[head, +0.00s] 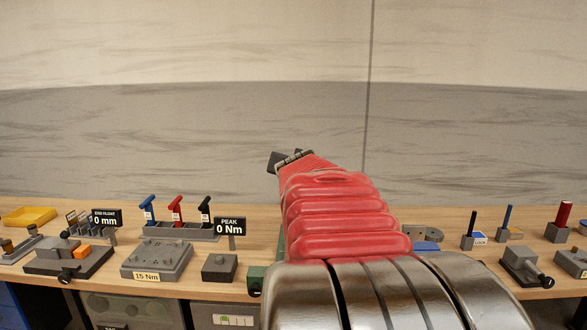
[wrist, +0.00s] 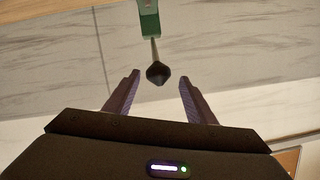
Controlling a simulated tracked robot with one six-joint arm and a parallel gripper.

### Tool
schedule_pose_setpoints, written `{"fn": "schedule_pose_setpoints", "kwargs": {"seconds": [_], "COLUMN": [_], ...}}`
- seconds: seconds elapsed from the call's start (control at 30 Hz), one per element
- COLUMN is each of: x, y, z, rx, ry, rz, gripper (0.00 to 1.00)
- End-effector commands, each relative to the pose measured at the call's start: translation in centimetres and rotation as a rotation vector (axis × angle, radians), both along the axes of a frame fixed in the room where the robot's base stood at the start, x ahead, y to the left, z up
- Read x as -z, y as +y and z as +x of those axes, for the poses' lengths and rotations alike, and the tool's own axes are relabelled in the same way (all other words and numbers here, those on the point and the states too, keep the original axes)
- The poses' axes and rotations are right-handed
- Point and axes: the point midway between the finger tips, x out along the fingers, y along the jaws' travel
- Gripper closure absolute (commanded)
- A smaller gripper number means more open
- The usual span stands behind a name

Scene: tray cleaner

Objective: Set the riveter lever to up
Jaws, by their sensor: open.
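The riveter lever shows in the wrist view as a thin metal rod with a black knob (wrist: 157,73) at its end. The rod comes out of a green body (wrist: 149,20) at the top of that picture. My gripper (wrist: 160,78) is open, with one finger on each side of the knob. I cannot tell whether the knob is level with the fingertips or beyond them; no contact shows. My gripper's dark end shows above the bench there.
The wooden bench (head: 130,278) carries a torque tester marked 15 Nm (head: 157,260), a rack with blue, red and black handled tools, a PEAK 0 Nm sign (head: 230,227) and a yellow tray (head: 30,216). Upright tools stand at the right. A plain wall is behind.

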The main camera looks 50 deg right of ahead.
Motion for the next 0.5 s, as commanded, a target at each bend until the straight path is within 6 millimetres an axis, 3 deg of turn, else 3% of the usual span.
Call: {"fn": "schedule_pose_setpoints", "kwargs": {"seconds": [0.5], "x": [-1.5], "y": [4.2], "z": [-3.5], "rx": [-0.003], "ry": [-0.002], "rz": [-0.001], "gripper": [0.50]}}
